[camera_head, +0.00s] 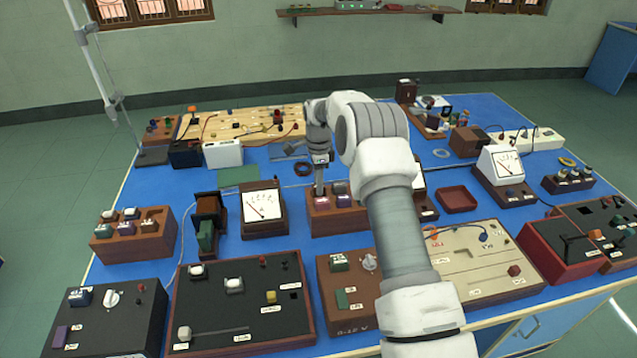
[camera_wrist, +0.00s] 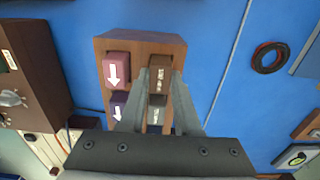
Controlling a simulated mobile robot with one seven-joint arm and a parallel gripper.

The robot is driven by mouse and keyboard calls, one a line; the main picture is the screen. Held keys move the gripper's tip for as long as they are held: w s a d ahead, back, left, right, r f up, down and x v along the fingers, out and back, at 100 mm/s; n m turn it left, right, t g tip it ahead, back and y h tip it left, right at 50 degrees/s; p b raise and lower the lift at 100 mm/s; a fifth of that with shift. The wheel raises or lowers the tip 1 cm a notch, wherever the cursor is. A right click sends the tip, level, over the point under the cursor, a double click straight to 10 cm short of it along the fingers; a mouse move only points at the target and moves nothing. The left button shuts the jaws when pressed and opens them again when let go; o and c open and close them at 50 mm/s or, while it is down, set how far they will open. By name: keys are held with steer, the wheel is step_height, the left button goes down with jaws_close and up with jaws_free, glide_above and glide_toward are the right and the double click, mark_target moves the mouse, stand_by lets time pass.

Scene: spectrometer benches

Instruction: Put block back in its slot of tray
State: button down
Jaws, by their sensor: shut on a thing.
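The tray (camera_head: 351,222) is a brown wooden block holder near the middle of the bench; its top also shows in the wrist view (camera_wrist: 139,43). My gripper (camera_head: 319,190) points down over its far left part. In the wrist view my gripper (camera_wrist: 160,74) is shut on a dark brown block (camera_wrist: 159,79) with a small pale label. The block is at or just over the tray; the fingers hide its sides, and I cannot tell how deep it sits. A mauve block (camera_wrist: 116,70) and a purple block (camera_wrist: 118,98), each with a white arrow, sit to its left.
A white-faced meter (camera_head: 263,205) stands left of the tray. Another brown holder with blocks (camera_head: 134,246) is at the far left. A control box (camera_head: 345,296) stands in front of the tray. A dark red open dish (camera_head: 457,199) and a coiled cable (camera_wrist: 269,57) lie nearby.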

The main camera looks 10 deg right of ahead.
steer(key=c, duration=0.5)
jaws_free()
steer(key=shift+c, duration=0.2)
step_height(320, 180, up, 17)
steer(key=shift+r, duration=0.2)
